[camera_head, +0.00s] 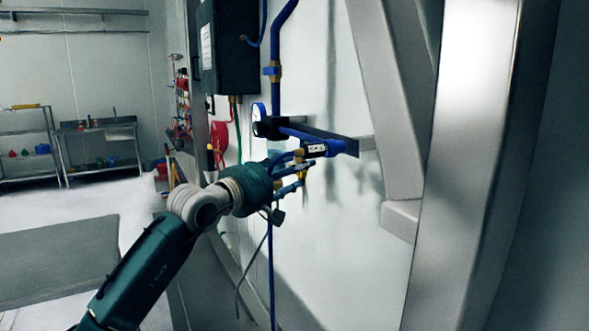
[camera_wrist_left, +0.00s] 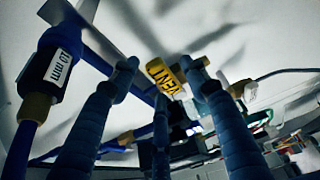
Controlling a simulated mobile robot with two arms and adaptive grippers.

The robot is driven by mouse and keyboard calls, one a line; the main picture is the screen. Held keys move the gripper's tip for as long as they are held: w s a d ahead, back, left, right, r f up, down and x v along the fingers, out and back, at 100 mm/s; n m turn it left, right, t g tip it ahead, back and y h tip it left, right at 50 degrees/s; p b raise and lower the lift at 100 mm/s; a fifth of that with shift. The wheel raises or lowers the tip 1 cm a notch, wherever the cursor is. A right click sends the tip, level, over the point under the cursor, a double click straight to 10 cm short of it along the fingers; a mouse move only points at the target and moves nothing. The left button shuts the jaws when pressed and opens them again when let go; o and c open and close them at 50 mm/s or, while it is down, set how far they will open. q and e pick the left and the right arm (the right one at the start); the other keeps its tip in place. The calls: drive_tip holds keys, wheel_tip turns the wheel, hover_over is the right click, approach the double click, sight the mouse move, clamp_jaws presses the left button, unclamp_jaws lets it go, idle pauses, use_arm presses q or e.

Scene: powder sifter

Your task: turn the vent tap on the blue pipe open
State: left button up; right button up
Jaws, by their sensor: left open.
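The vent tap's yellow handle, marked VENT (camera_wrist_left: 166,77), shows in the left wrist view just beyond and between my fingertips. In the head view only a small yellow bit of it (camera_head: 303,172) shows behind my fingers. My left gripper (camera_head: 301,177) is open, with its blue fingers spread around the handle; I cannot tell whether they touch it. The fingers also show in the left wrist view (camera_wrist_left: 160,84). The blue pipe (camera_head: 276,85) runs down the wall above the gripper. The tap's body is mostly hidden. My right gripper is not in view.
A gauge (camera_head: 259,111) and a dark box (camera_head: 229,45) are on the wall. A steel post (camera_head: 460,160) stands at right.

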use_arm(q)
clamp_jaws()
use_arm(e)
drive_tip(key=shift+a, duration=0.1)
